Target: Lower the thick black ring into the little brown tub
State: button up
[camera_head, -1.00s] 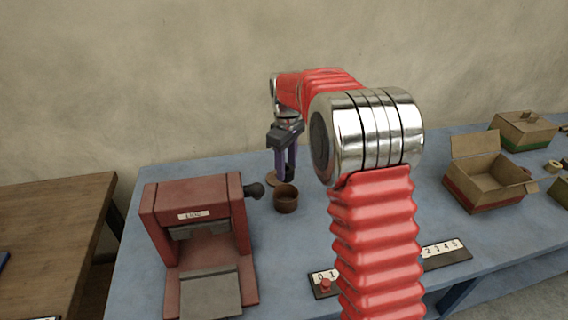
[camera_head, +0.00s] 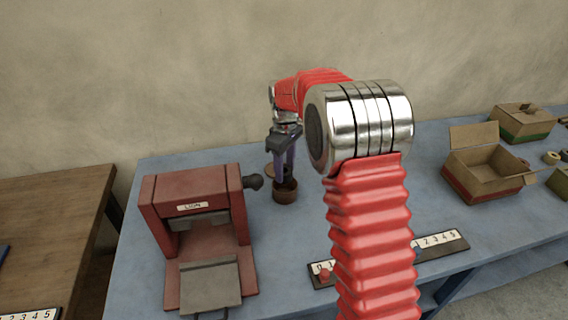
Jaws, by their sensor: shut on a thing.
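The little brown tub (camera_head: 286,197) stands upright on the blue table, right of the red press. My gripper (camera_head: 284,175) points down at the tub, with its purple-grey fingers reaching its opening. It is shut on a small dark thing, which I take to be the thick black ring (camera_head: 285,182). The ring is at the tub's mouth, mostly hidden by the fingers and the rim. I cannot tell whether it touches the tub's bottom.
A red press (camera_head: 197,215) with a black knob (camera_head: 253,182) stands close left of the tub. A flat brown disc (camera_head: 270,171) lies behind the tub. An open cardboard box (camera_head: 482,178) and a numbered strip (camera_head: 440,243) lie to the right.

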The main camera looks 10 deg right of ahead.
jog(key=shift+f, duration=0.9)
jog(key=shift+s+f, duration=0.1)
jog(key=shift+f, duration=0.8)
dwell(0.9)
jog(key=o, duration=1.2)
jog(key=shift+c, duration=0.2)
jog(key=shift+o, duration=0.3)
jog(key=shift+o, duration=1.3)
jog(key=shift+r, duration=0.1)
jog(key=shift+r, duration=3.85)
